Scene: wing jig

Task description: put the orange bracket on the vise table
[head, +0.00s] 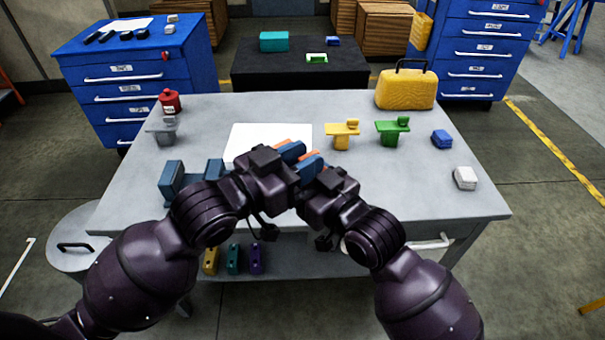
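Orange patches (283,143) show beside the dark blue finger parts, over the middle of the grey table (410,200). I cannot tell whether they are the orange bracket or part of the fingers, as the grippers cover this spot. My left gripper (296,155) reaches in over the table with its tips near the orange. My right gripper (313,168) is close beside it, and its tips are mostly hidden. Whether either holds something is unclear. A blue vise-like block (172,180) stands at the table's left front, partly behind my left arm.
A white sheet (262,132) lies behind my grippers. A grey bracket (164,132), yellow bracket (342,135), green bracket (390,132), red can (169,101), yellow case (406,90), blue block (441,139) and white block (465,178) stand around it. A black table (300,72) is behind. The right front is clear.

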